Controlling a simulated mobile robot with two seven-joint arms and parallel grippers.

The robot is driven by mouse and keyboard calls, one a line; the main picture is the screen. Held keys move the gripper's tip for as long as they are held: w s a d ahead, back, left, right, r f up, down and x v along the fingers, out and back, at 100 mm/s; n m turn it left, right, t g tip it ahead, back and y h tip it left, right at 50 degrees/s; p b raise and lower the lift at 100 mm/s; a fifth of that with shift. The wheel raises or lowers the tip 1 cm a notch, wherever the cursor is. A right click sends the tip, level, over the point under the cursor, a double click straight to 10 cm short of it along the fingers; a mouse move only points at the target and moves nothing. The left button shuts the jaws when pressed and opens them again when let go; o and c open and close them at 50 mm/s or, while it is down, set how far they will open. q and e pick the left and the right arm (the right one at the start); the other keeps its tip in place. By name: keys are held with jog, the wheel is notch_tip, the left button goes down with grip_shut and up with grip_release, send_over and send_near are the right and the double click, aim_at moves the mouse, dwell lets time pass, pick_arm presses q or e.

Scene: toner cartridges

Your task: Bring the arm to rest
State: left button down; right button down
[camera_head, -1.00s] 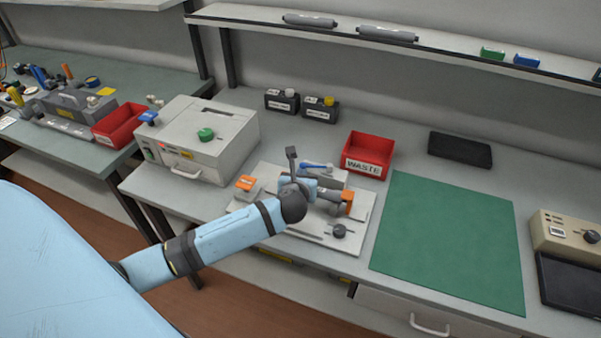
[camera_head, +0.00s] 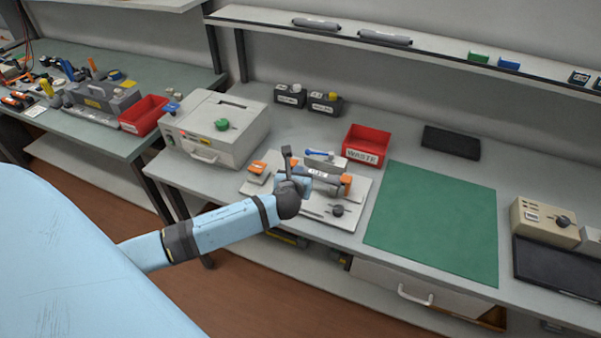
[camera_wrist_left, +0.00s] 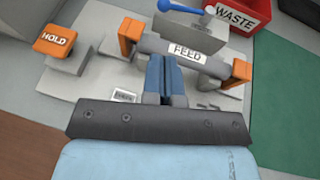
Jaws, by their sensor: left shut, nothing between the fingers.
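My left arm (camera_head: 225,226) reaches in from the left of the head view. Its gripper shows at the far end of the arm, over the near part of the white fixture plate (camera_head: 345,222). In the left wrist view my left gripper (camera_wrist_left: 166,62) has its two blue fingers shut together with nothing between them. The fingertips are close to the grey roller labelled FEED (camera_wrist_left: 208,55), which lies between orange end holders (camera_wrist_left: 131,30). I cannot tell whether they touch it. My right gripper is not in view.
An orange HOLD block (camera_wrist_left: 58,36) sits left on the plate. A red WASTE bin (camera_head: 367,145) stands behind it. A clear green mat (camera_head: 435,225) lies right.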

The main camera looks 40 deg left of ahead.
pick_arm(q)
jog(key=shift+s+d+r, duration=0.1)
jog(key=shift+s, duration=0.25)
jog(key=s+d+f+n+h, duration=0.1)
jog(key=s+d+f+n, duration=0.1)
jog(key=d, duration=0.1)
jog(key=s+d+f+n+g+h, duration=0.1)
jog(key=s+d+f+n, duration=0.1)
jog(key=s+f, duration=0.1)
jog(key=shift+s+d+n+h+p, duration=0.3)
jog(key=shift+d+n+h, duration=0.1)
jog(key=s+d+f+n+h, duration=0.1)
jog(key=s+d+n+h, duration=0.2)
jog(key=s+d+n, duration=0.3)
jog(key=s+d+f+n+h, duration=0.1)
jog(key=s+d+n+h, duration=0.2)
jog(key=s+d+n, duration=0.4)
jog(key=s+n+p, duration=0.1)
jog(key=s+n, duration=0.6)
jog(key=n, duration=0.3)
jog(key=shift+d+g, duration=0.3)
jog(key=shift+f, duration=0.1)
